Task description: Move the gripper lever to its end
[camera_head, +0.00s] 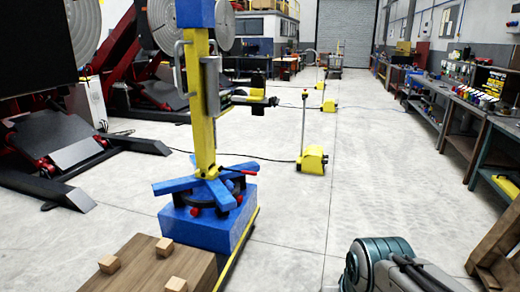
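The positioner stands left of centre, with a blue base (225,226), a yellow column (203,115) and a blue block (195,12) at the top edge. At the column's foot is a dark round table with blue arms (178,186) and red knobs (222,212). A thin red lever (238,171) sticks out to the right just above this table; I cannot tell for sure that it is the gripper lever. A part of my arm (385,265) shows at the bottom right, apart from the positioner. My gripper's fingers are not in view.
A wooden surface with small wooden blocks (110,264) is at the bottom left, close to the blue base. A yellow floor pedestal (312,160) stands behind to the right. Workbenches (455,112) line the right wall.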

